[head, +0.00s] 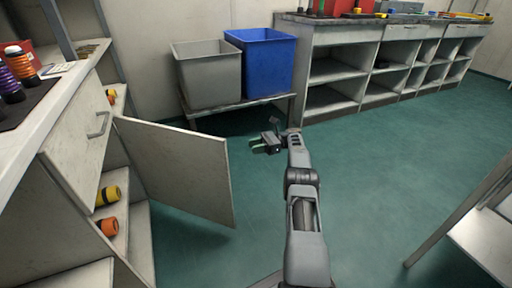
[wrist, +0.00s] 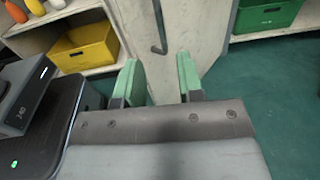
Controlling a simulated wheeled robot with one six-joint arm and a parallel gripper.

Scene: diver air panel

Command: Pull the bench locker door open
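The bench locker door (head: 180,165) is a pale panel at the left of the head view. It stands swung out from the bench, with the locker's inside visible beside it. In the wrist view a pale upright panel, which looks like this door (wrist: 195,30), carries a dark bar handle (wrist: 158,30) ahead of my fingers. My gripper (head: 262,145) is right of the door's free edge in the head view. Its green fingers (wrist: 161,78) are spread with nothing between them. They look apart from the handle.
A drawer with a handle (head: 98,124) is left of the door. Grey (head: 207,75) and blue (head: 262,65) bins stand on a low rack behind. Yellow (wrist: 85,48) and green (wrist: 268,16) bins show in the wrist view. A table (head: 485,235) is at right; green floor between is clear.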

